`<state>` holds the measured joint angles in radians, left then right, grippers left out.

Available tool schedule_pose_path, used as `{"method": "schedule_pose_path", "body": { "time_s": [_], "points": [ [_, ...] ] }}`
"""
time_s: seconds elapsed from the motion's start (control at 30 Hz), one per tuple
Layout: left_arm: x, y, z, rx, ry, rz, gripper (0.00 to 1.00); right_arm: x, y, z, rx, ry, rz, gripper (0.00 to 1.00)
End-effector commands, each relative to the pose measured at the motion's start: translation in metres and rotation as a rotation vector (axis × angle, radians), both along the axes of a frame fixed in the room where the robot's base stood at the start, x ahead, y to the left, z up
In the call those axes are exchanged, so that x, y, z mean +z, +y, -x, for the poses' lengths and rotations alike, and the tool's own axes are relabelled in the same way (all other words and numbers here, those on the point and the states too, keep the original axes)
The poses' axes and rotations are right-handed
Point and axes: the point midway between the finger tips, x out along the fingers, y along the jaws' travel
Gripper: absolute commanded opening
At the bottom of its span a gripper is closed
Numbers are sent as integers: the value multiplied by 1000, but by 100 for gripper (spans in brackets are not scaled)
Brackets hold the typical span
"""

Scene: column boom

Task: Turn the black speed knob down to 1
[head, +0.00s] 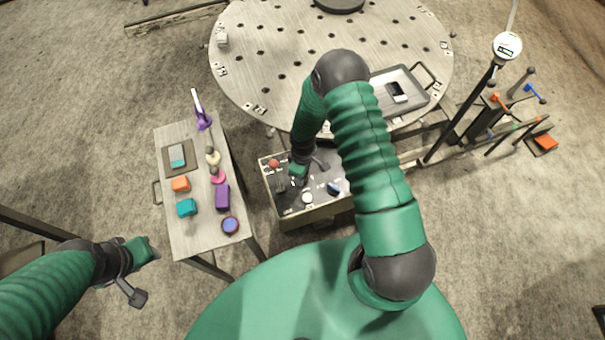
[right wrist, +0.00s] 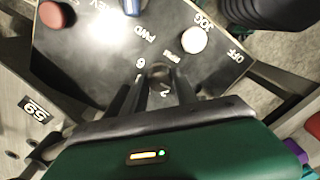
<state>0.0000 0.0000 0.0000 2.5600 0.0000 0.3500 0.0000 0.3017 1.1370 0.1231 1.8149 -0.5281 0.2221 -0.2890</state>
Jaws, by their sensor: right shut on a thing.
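The black speed knob (right wrist: 160,74) sits on the dark panel in the right wrist view, with printed digits beside it. My right gripper (right wrist: 156,82) has its two dark fingers on either side of the knob and is shut on it. Which number the knob points to cannot be made out. In the head view the right gripper (head: 285,184) reaches down to the left part of the control box (head: 310,215), and the knob is hard to make out there. My left gripper (head: 146,251) hangs at the lower left, away from everything; its fingers do not show clearly.
The panel also bears a red button (right wrist: 53,15), a white button (right wrist: 194,40) and a blue switch (head: 334,188). A side table (head: 195,236) with several small coloured objects stands left. A round perforated table (head: 290,50) stands behind, and a measuring stand (head: 460,110) at right.

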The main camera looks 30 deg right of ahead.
Motion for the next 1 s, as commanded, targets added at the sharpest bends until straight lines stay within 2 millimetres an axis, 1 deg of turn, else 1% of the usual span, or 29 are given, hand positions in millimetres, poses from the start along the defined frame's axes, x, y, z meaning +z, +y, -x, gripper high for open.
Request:
{"method": "schedule_pose_path", "body": {
  "time_s": [0.03, 0.43, 0.47, 0.6, 0.87, 0.97, 1.0],
  "points": [
    [0, 0, 0, 0, 0, 0, 36, 1, -1, -3, 5, -7, 2, 0],
    [0, 0, 0, 0, 0, 0, 36, 1, -1, -3, 10, -7, 2, 0],
    [0, 0, 0, 0, 0, 0, 36, 1, -1, -3, 10, -7, 2, 38],
    [0, 0, 0, 0, 0, 0, 36, 1, -1, -2, 9, -5, 2, 56],
    [0, 0, 0, 0, 0, 0, 36, 1, -1, -1, 8, -3, 1, 56],
    [0, 0, 0, 0, 0, 0, 36, 7, -1, -2, 7, -3, 1, 56],
    [0, 0, 0, 0, 0, 0, 36, 12, -1, -2, 6, -5, 2, 56]
  ]
}}
